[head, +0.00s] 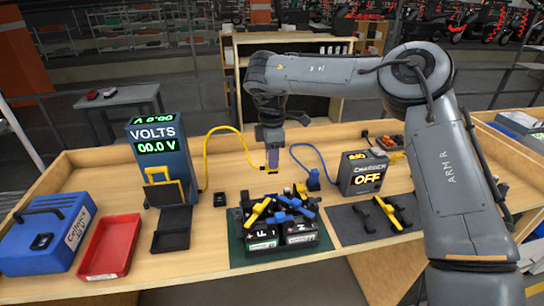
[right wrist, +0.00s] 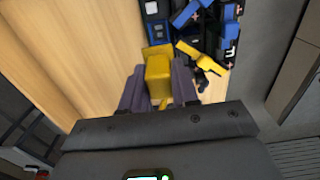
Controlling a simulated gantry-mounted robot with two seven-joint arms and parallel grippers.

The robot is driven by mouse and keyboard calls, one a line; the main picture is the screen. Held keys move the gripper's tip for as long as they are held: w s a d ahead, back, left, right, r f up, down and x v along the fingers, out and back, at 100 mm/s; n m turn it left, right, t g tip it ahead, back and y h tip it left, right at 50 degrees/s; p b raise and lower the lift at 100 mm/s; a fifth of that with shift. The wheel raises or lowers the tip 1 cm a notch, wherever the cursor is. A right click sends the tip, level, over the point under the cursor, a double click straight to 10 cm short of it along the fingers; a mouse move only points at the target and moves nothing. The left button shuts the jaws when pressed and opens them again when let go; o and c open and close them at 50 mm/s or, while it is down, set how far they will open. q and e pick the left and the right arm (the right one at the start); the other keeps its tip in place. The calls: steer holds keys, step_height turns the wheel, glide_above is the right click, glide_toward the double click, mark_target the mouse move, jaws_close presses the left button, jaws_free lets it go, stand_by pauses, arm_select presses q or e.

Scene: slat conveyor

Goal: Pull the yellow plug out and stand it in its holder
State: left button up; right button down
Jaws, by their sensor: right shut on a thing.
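My right gripper (head: 272,162) points down behind the battery packs in the head view and is shut on the yellow plug. In the right wrist view the yellow plug (right wrist: 158,78) sits between the two fingers. A yellow cable (head: 207,140) arcs from beside the volt meter (head: 160,150) to the gripper. Whether the plug's lower end touches anything is hidden. A yellow frame (head: 166,184) stands at the front of the meter; I cannot tell whether it is the holder. My left gripper is out of view.
Battery packs (head: 262,242) with yellow and blue clips stand on a green mat, close to my right gripper. A charger (head: 362,174) reads OFF, with a blue cable (head: 312,150). A red tray (head: 108,248) and blue case (head: 42,236) are at left.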

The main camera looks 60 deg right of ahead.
steer(key=shift+r+n+p, duration=0.2)
steer(key=shift+n+p, duration=0.2)
steer(key=shift+p, duration=0.25)
steer(key=n+p, duration=0.2)
steer(key=shift+r+p, duration=0.1)
steer(key=shift+p, duration=0.2)
steer(key=n+p, duration=0.4)
steer(key=n, duration=0.1)
steer(key=n+p, duration=0.2)
steer(key=n, duration=0.2)
steer(key=shift+p, duration=0.3)
steer(key=shift+n+p, duration=0.35)
steer(key=shift+n, duration=0.65)
steer(key=n, duration=0.2)
steer(key=shift+f+n+p, duration=0.2)
steer(key=shift+n+p, duration=0.15)
steer(key=shift+n, duration=0.05)
steer(key=shift+f+n, duration=0.1)
steer(key=shift+n, duration=0.6)
steer(key=shift+w, duration=0.1)
